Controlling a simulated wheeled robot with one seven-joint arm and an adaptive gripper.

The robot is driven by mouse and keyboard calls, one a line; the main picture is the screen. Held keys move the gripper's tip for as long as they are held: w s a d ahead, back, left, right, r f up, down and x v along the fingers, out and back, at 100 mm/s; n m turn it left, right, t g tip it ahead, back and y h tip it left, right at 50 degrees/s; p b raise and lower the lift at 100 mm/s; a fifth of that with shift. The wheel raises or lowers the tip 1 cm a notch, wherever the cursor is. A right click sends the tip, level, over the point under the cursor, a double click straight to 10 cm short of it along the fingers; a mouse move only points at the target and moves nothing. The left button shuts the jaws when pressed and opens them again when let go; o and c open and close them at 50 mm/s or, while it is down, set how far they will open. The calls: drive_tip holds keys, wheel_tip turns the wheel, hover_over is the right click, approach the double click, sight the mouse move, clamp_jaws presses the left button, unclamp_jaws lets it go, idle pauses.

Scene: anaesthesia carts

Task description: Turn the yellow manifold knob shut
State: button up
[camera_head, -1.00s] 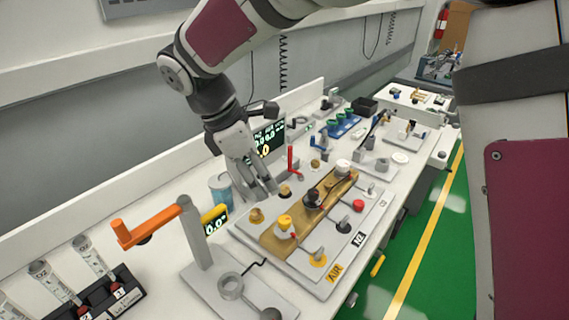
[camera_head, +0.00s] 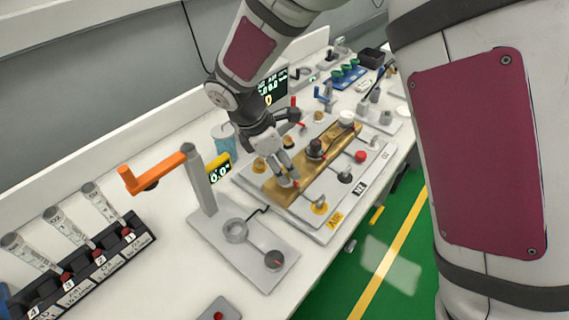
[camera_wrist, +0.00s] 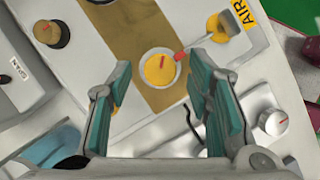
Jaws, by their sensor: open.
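The yellow manifold knob (camera_wrist: 160,68) shows in the wrist view as a round yellow cap in a pale ring with a red mark at its right edge. It sits on the brass manifold bar (camera_wrist: 135,22). My gripper (camera_wrist: 160,92) is open, with its teal-padded fingers apart and the knob between and just beyond the tips. In the head view my gripper (camera_head: 287,178) is over the near end of the brass manifold bar (camera_head: 328,153) and largely hides the yellow knob. I cannot tell whether the fingers touch it.
A black knob (camera_head: 315,149) and a white knob (camera_head: 346,117) stand farther along the bar. An orange-handled post (camera_head: 203,180) rises to the left. A blue-grey can (camera_head: 224,137) stands behind.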

drive_tip(key=shift+d+f, duration=0.15)
drive_tip(key=shift+f, duration=0.15)
clamp_jaws()
drive_tip(key=shift+w+m, duration=0.1)
drive_tip(key=shift+m, duration=0.2)
drive_tip(key=m+g, duration=0.1)
drive_tip(key=m, duration=0.2)
drive_tip(key=shift+w+m+g, duration=0.1)
drive_tip(key=shift+m+g, duration=0.2)
drive_tip(key=shift+w+m+g+b, duration=0.1)
drive_tip(key=shift+m+g+b, duration=0.6)
drive_tip(key=shift+m, duration=1.8)
drive_tip(key=shift+g, duration=0.3)
